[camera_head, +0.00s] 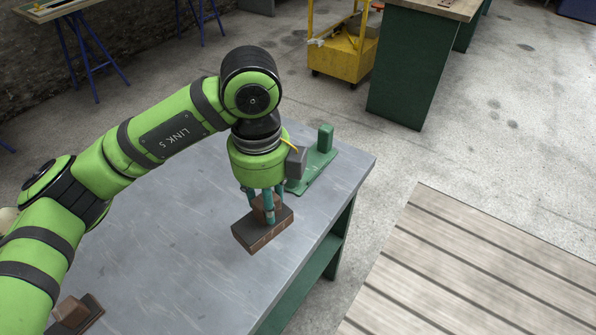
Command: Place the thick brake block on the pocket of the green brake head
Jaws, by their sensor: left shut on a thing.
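My left gripper (262,212) points down and is shut on a brown brake block (262,236), a thick block with a raised part between the fingers. It holds the block over the grey metal table, near the right edge; I cannot tell the exact gap below it. The green brake head (318,168) lies on the table behind and to the right of the gripper, with an upright green post at its far end. My gripper and wrist hide its near left part, and its pocket is not clearly visible. My right gripper is not in view.
Another brown block (75,313) with a flatter base lies at the table's lower left, partly behind my arm. The middle of the grey table (190,240) is clear. A slatted wooden surface (490,275) is at the right. A yellow cart (343,52) and a green-sided bench (408,65) stand behind.

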